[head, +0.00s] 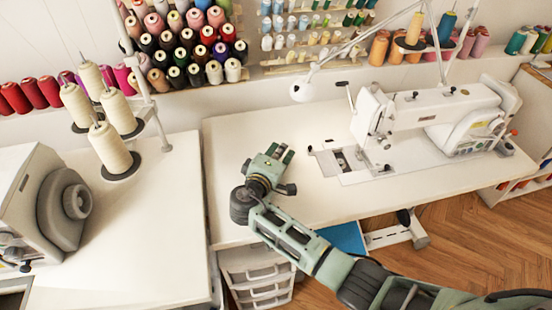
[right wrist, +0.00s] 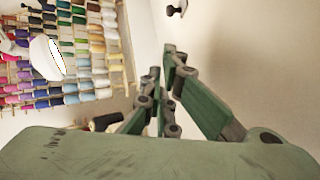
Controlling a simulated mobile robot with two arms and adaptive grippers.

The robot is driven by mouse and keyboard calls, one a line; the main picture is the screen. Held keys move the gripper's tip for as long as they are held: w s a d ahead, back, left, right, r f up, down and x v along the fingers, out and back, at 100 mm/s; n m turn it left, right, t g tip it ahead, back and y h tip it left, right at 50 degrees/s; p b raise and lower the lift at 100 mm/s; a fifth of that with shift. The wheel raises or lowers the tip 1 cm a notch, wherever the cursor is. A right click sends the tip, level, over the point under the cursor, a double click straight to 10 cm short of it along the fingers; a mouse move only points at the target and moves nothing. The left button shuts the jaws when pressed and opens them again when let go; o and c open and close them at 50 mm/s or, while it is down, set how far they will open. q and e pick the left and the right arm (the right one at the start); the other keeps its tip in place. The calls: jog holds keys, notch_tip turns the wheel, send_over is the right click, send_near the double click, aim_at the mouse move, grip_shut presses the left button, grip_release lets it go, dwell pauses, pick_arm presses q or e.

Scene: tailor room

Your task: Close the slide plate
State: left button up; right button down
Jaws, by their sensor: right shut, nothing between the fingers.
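The white sewing machine (head: 430,110) stands on the right part of the white table. Its bed has a dark opening (head: 341,160) left of the needle area. The slide plate (head: 322,148) appears to be the small metal piece at the left end of the bed, beside this opening; its exact outline is too small to tell. My right gripper (head: 284,153) is over the table, left of the bed and apart from it. Its fingers are shut and empty, as the right wrist view (right wrist: 167,62) also shows. My left gripper is out of view.
A lamp (head: 303,91) hangs behind the bed. Thread racks (head: 190,45) line the wall. Cone spools (head: 108,148) and a grey machine (head: 40,205) stand on the left table (head: 150,240).

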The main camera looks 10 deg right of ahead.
aim_at(310, 153)
jog(key=d, duration=0.1)
jog(key=w+d, duration=0.1)
jog(key=w+d+f+p, duration=0.1)
jog(key=shift+d, duration=0.3)
jog(key=shift+d+f, duration=0.15)
jog(key=shift+d, duration=0.35)
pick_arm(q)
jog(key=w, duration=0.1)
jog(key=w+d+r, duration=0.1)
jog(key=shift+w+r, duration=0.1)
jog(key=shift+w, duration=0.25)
pick_arm(e)
jog(key=shift+f, duration=0.1)
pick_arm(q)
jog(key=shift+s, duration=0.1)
pick_arm(e)
jog(key=shift+d, duration=0.25)
jog(key=d, duration=0.4)
jog(key=shift+w+d, duration=0.1)
jog(key=shift+d, duration=0.25)
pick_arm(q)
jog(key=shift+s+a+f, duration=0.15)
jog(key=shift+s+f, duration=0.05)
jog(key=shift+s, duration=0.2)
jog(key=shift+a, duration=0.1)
